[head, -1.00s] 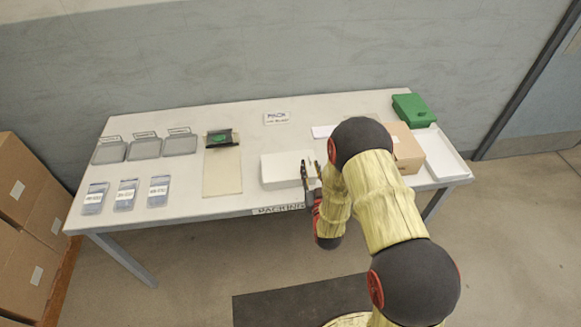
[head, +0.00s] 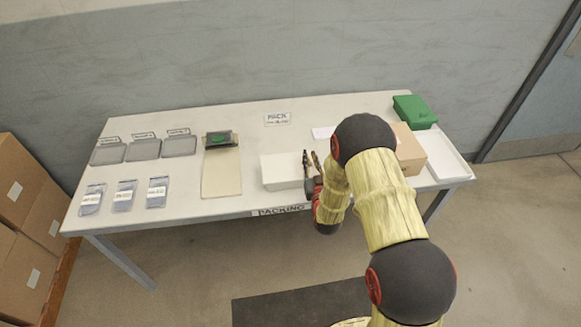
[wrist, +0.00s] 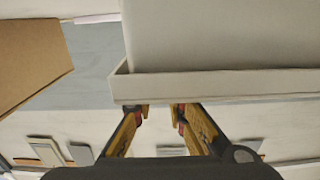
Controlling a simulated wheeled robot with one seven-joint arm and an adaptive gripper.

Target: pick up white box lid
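The white box (head: 281,172) sits near the front edge of the packing table, just left of my gripper (head: 310,156). In the wrist view, a pale box body stands at the top with a shallow lid-like rim (wrist: 215,86) along its near side. I cannot tell clearly where lid and box part. My gripper's two fingers (wrist: 160,112) are apart, their tips close to the lower edge of that rim. No held object shows between them. Whether the tips touch the rim is unclear. My arm hides part of the table right of the box.
A brown carton (head: 408,150), a white tray (head: 440,154) and a green box (head: 414,111) stand at the right. A tan mat (head: 221,178) lies left of the white box. Several grey trays and labelled bags lie further left.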

